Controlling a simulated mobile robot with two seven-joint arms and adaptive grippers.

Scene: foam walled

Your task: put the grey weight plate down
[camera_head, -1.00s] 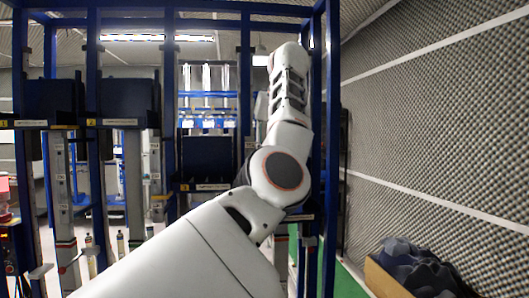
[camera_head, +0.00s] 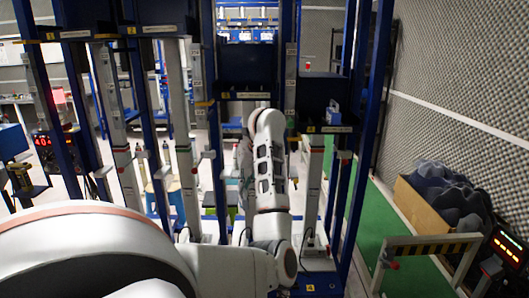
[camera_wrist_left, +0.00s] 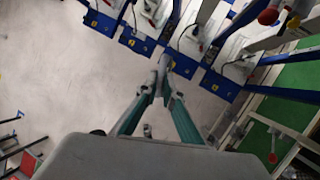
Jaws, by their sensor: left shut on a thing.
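My left arm crosses the head view from the lower left, and its white forearm points up and away in the middle. The hand at its end is hidden there. In the left wrist view my left gripper (camera_wrist_left: 159,93) has its two teal fingers drawn together at the tips. A narrow grey thing (camera_wrist_left: 162,75) shows between the fingertips, seen nearly edge-on. It fits the grey weight plate, but its full shape does not show. It appears over the pale floor, near blue rack feet. My right gripper is in neither view.
Blue rack posts (camera_head: 362,150) and dark shelf boxes stand ahead, close around the forearm. A foam wall (camera_head: 460,75) and a cardboard box (camera_head: 425,210) with dark lumps are at right. A striped barrier (camera_head: 430,246) stands on the green floor strip. Pale floor (camera_wrist_left: 60,75) is open in the wrist view.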

